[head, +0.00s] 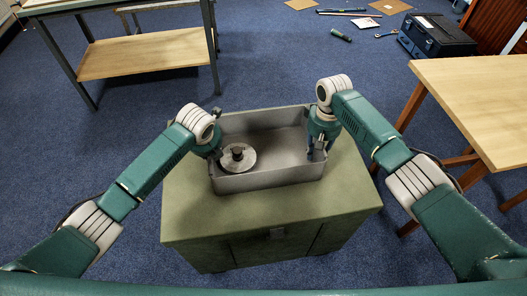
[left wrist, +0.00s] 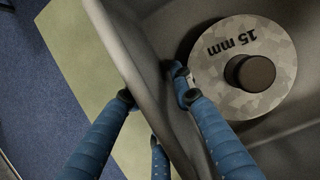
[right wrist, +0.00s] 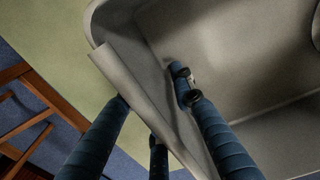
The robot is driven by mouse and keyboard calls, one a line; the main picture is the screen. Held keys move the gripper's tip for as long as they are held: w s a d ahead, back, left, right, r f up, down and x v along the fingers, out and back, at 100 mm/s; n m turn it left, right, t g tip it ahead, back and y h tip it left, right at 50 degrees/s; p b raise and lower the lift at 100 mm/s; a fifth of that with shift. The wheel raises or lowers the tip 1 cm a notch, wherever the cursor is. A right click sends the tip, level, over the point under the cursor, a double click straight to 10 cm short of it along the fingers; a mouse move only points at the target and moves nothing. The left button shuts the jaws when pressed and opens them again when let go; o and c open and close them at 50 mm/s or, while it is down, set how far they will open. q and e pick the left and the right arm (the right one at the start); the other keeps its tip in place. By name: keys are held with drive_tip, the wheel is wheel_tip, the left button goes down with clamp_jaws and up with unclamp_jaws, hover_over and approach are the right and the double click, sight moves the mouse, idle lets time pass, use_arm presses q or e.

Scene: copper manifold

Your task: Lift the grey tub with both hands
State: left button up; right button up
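The grey tub (head: 268,180) is an open, rounded rectangular box resting level on a green cabinet. A metal disc (left wrist: 215,72) marked "15 mm", with a dark knob, lies in its left part. My left gripper (left wrist: 155,86) straddles the tub's left wall, one finger outside and one inside beside the disc. My right gripper (right wrist: 150,88) straddles the right wall (right wrist: 135,85) the same way. The outer fingertips are partly hidden by the rim. I cannot tell whether either gripper squeezes its wall. The right part of the tub floor is bare.
The green cabinet (head: 265,220) has bare top in front of the tub. A wooden table (head: 480,100) stands close at the right, a bench with a shelf (head: 145,55) at the back left. A black toolbox (head: 435,37) and several loose items lie on the blue floor behind.

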use_arm(q)
clamp_jaws()
use_arm(e)
clamp_jaws()
use_arm(q)
drive_tip(key=shift+w+r, duration=0.1)
use_arm(e)
drive_tip(key=shift+w+r, duration=0.1)
drive_tip(key=shift+r, duration=0.05)
use_arm(q)
drive_tip(key=shift+r, duration=0.1)
